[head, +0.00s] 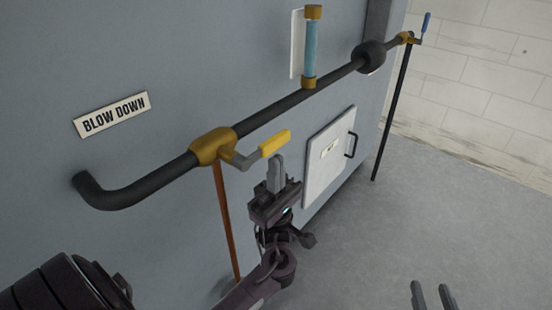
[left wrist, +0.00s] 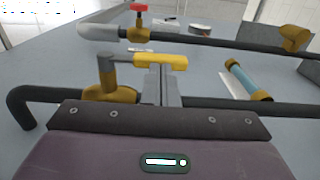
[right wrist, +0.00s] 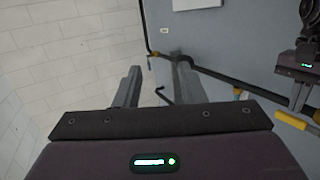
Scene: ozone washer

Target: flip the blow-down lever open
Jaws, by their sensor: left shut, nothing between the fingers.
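The blow-down lever has a yellow grip (head: 275,142) on a grey arm, fixed to a brass valve body (head: 212,147) on the black pipe. A "BLOW DOWN" sign (head: 111,114) is on the wall above it. My left gripper (head: 275,165) is shut and empty, its fingers pointing up just below the grip. In the left wrist view its fingertips meet the yellow grip (left wrist: 160,62); whether they touch cannot be told. The lever also shows in the right wrist view (right wrist: 297,120). My right gripper (head: 432,292) is open and empty, away to the right over the floor.
The black pipe (head: 270,112) runs along the blue-grey wall. A sight tube (head: 310,50) stands above it, and a blue-handled valve (head: 425,24) is at its far end. A brown drain pipe (head: 228,220) drops from the brass valve. A white hatch (head: 328,160) is right of my left gripper.

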